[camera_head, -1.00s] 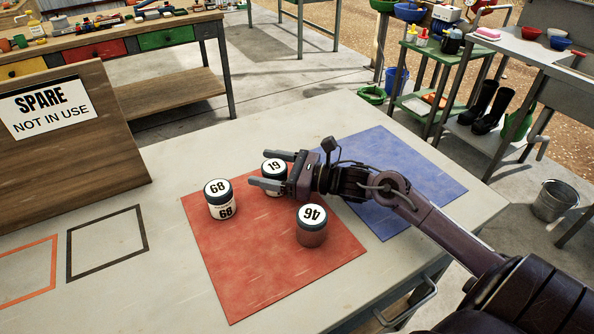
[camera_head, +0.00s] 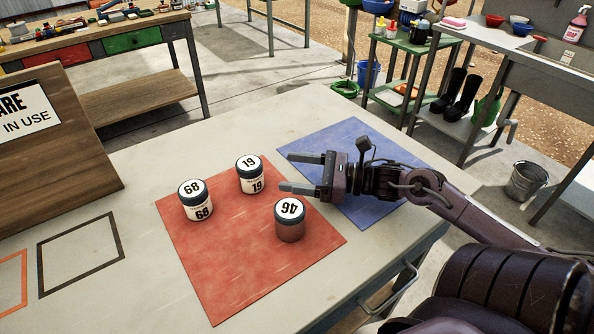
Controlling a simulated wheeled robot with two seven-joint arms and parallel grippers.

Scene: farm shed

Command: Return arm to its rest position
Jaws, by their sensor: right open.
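My right gripper (camera_head: 302,173) is open and empty. Its two fingers point left, above the edge between the red mat (camera_head: 225,265) and the blue mat (camera_head: 330,140). Jar 19 (camera_head: 251,178) stands upright on the red mat, just left of the fingertips and apart from them. Jar 68 (camera_head: 197,202) stands upright further left on the red mat. Jar 46 (camera_head: 290,222) stands upright on the red mat, nearer than the gripper. My right arm reaches in from the lower right across the blue mat. My left gripper is out of view.
The pale table (camera_head: 150,160) carries a wooden board (camera_head: 55,165) with a partly cut-off sign at left, and black and orange outlined squares. A workbench (camera_head: 130,98) stands behind. A green shelf (camera_head: 395,100), a sink bench (camera_head: 540,70) and a metal bucket (camera_head: 525,180) stand at right.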

